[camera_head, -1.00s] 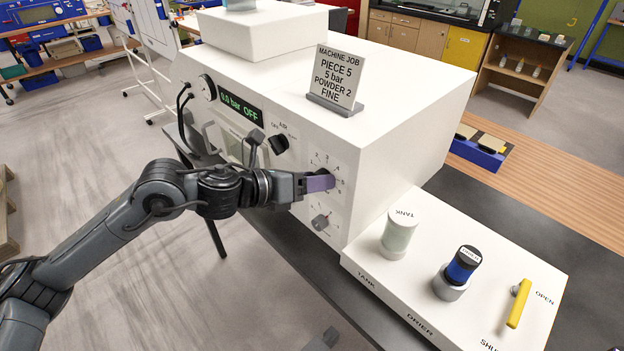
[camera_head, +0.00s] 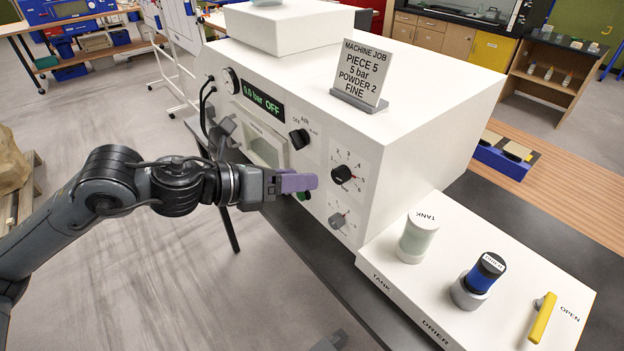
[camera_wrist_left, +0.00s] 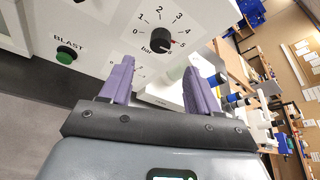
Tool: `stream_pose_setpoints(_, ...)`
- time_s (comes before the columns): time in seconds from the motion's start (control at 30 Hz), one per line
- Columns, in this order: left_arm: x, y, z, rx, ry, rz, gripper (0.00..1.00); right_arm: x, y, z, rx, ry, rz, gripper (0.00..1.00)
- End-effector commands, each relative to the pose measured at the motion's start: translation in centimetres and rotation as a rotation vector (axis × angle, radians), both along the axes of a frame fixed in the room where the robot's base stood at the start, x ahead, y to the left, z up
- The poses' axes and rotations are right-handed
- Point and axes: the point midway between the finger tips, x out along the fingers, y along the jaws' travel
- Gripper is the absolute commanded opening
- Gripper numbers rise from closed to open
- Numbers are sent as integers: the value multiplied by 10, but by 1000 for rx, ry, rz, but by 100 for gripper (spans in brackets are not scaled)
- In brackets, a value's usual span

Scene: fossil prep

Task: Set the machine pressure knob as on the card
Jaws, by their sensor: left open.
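The white machine (camera_head: 430,105) carries a black pressure knob (camera_head: 341,174) on its front panel, with a dial of numbers around it. The card (camera_head: 362,72) on top reads "MACHINE JOB, PIECE 5, 5 bar, POWDER 2, FINE". My left gripper (camera_head: 314,182), with purple fingers, is open and empty, in front of the panel and left of the knob, apart from it. In the left wrist view its fingers (camera_wrist_left: 159,80) stand below the knob. My right gripper is not in view.
The display (camera_head: 263,102) reads 0.0 bar OFF. A black air knob (camera_head: 299,138), a lower grey knob (camera_head: 337,220) and a green blast button (camera_wrist_left: 66,55) are close by. A tank (camera_head: 418,238), a drier (camera_head: 478,280) and a yellow lever (camera_head: 542,318) stand at right.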

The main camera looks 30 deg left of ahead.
Motion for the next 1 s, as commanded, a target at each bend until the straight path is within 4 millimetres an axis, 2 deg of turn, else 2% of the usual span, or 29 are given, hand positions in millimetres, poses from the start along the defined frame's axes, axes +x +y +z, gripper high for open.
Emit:
stream_pose_setpoints(0.3, -15, 10, 7, -1, 1, 0, 62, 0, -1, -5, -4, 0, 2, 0)
stream_pose_setpoints(1.0, -15, 10, 7, 0, 0, 0, 62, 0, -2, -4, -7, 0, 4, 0)
